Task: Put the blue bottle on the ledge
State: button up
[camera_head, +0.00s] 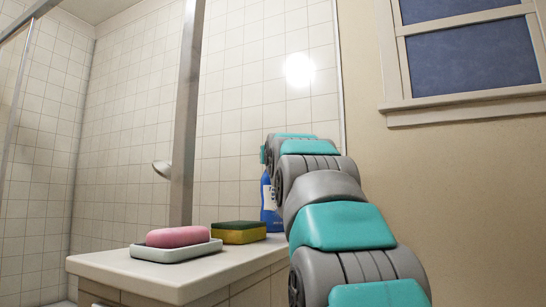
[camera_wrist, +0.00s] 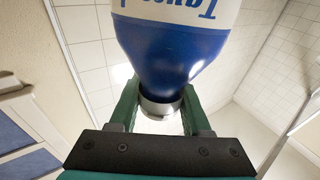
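The blue bottle (camera_wrist: 165,50) has a white label and a pale cap. It fills the upper middle of the wrist view, its lettering upside down. My gripper (camera_wrist: 160,108) has its two green fingers on either side of the bottle's cap end and looks shut on it. In the head view the bottle (camera_head: 268,205) shows partly, just left of my arm and behind the sponge; my arm hides the rest and the gripper's fingers. The pale ledge (camera_head: 190,277) stands at the lower left. I cannot tell whether the bottle touches it.
On the ledge, a pink soap (camera_head: 178,236) lies in a white dish (camera_head: 176,252), with a yellow-green sponge (camera_head: 238,232) to its right. A metal post (camera_head: 187,110) rises behind the ledge. A window sill (camera_head: 465,110) juts from the wall at upper right. The ledge's near front is bare.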

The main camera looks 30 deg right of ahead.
jog(key=o, duration=0.4)
jog(key=shift+o, duration=0.2)
jog(key=shift+s+a+r, duration=0.1)
jog(key=shift+s, duration=0.2)
jog(key=b+v, duration=0.2)
jog(key=v, duration=0.9)
jog(key=shift+s, duration=0.2)
jog(key=shift+a, duration=0.1)
